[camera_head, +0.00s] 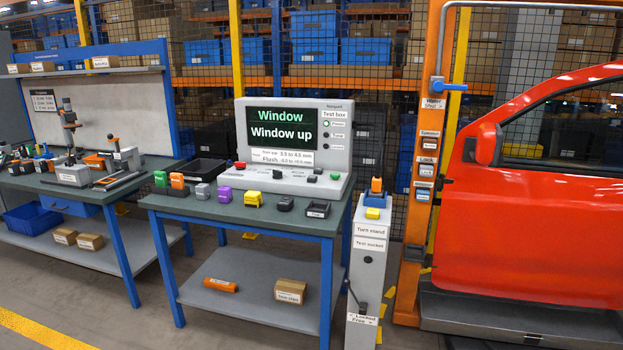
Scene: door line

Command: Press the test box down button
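The test box (336,158) is a light grey console at the back of the middle workbench. Its dark screen (281,130) reads "Window" and "Window up" in green and white. The small labels by these buttons are too small to read, so I cannot tell which one is down. Neither of my grippers is in view.
The workbench (265,221) holds several coloured blocks and small trays in front of the test box. A grey turn stand (368,270) is at its right, beside an orange post (430,150) and a red car door (540,200). Grey floor is clear in front.

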